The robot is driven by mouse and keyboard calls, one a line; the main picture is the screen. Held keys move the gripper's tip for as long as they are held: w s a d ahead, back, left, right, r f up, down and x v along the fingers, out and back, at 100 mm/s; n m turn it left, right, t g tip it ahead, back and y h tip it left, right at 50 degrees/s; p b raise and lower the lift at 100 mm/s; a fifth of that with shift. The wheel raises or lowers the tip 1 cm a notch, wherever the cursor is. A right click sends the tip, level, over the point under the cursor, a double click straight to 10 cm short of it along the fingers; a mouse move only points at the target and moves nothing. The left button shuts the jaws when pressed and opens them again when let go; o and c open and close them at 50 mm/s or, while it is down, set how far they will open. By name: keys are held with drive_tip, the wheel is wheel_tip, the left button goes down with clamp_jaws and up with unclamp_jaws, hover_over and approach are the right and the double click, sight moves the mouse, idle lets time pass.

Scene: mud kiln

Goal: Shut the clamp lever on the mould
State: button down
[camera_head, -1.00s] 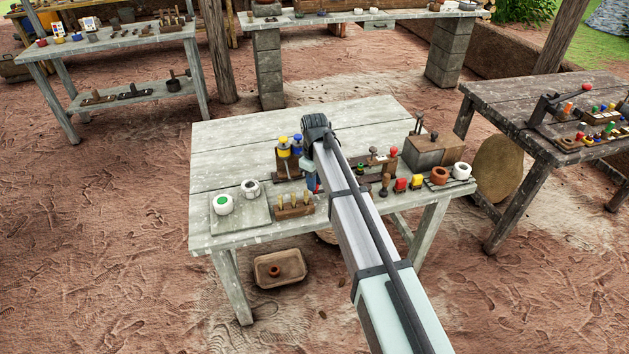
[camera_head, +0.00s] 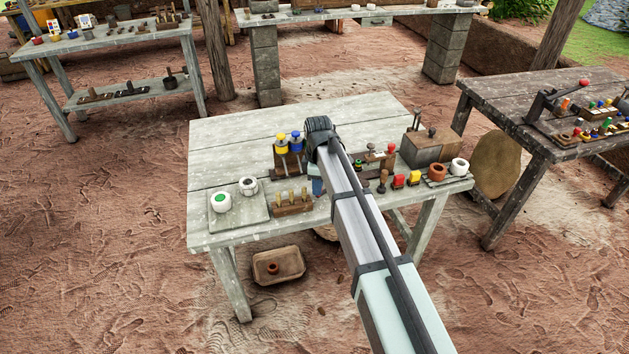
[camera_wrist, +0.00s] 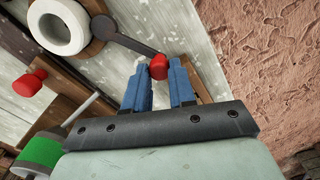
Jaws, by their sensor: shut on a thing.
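The clamp lever (camera_wrist: 130,47) is a dark bar with a red knob (camera_wrist: 158,66) at its end. It runs from a dark round pivot beside a white ring-shaped piece (camera_wrist: 62,27) on a brown round seat, seemingly the mould. My gripper (camera_wrist: 159,72) has blue fingers, closed on the red knob, one finger on each side. In the head view my arm hides the lever and the mould; only a bluish bit of my gripper (camera_head: 318,186) shows beside the arm, low over the table.
Another red knob (camera_wrist: 30,82) and a green cylinder with a pale rod (camera_wrist: 42,150) lie close by. On the table (camera_head: 230,150) stand yellow and blue-capped bottles (camera_head: 288,146), a peg rack (camera_head: 292,203), white pots on a slab, and a levered box (camera_head: 430,146).

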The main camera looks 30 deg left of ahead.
drive_tip(key=d+n, duration=0.1)
drive_tip(key=n, duration=0.1)
drive_tip(key=shift+s+d+n, duration=0.25)
drive_tip(key=shift+d+n, duration=0.05)
drive_tip(key=shift+d, duration=0.1)
drive_tip(key=shift+w+d+n, duration=0.1)
drive_tip(key=shift+d+n, duration=0.75)
drive_tip(key=shift+n, duration=0.65)
drive_tip(key=c, duration=0.9)
unclamp_jaws()
drive_tip(key=shift+c, duration=0.2)
wheel_tip(320, 180, up, 14)
drive_tip(key=shift+d+f, duration=0.1)
drive_tip(key=shift+f, duration=0.05)
